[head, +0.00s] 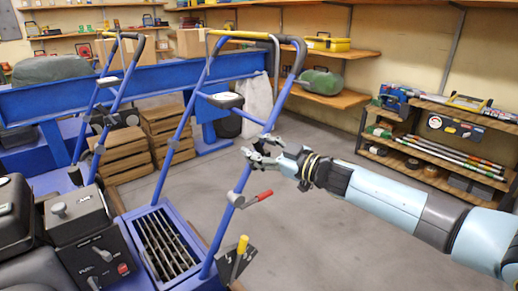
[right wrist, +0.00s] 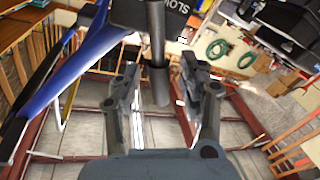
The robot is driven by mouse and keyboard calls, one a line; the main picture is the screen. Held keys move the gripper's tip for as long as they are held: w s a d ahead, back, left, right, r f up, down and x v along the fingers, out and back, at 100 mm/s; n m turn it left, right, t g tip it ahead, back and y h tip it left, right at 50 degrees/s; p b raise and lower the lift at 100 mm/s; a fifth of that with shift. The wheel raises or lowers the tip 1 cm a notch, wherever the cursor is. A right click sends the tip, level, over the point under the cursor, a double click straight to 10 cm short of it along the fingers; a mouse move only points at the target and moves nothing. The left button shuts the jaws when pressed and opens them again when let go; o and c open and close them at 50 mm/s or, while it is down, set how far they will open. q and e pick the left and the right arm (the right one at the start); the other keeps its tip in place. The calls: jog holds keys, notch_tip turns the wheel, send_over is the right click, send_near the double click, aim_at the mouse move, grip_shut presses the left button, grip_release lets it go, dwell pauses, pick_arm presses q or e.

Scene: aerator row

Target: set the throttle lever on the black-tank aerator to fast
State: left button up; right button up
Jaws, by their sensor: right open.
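The nearest aerator has a blue frame with a tall blue handle (head: 177,145) and a black engine and tank (head: 14,205) at the lower left. My right gripper (head: 260,158) is beside the right bar of this handle, by a small dark fitting (head: 270,139). In the right wrist view, a dark throttle lever (right wrist: 158,85) with a thicker end comes down between the two open fingers of the gripper (right wrist: 161,78). I see no finger closed on it. A black plate (right wrist: 178,58) marked SLOW is just behind it. My left gripper is out of view.
A red-gripped lever (head: 258,198) and a yellow-gripped lever (head: 241,246) sit lower on the same frame. Another blue aerator handle (head: 108,100) stands behind at left. A low wooden shelf (head: 430,150) with tools is at right. The grey floor (head: 330,240) is open below my arm.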

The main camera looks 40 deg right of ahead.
grip_shut()
dwell(0.3)
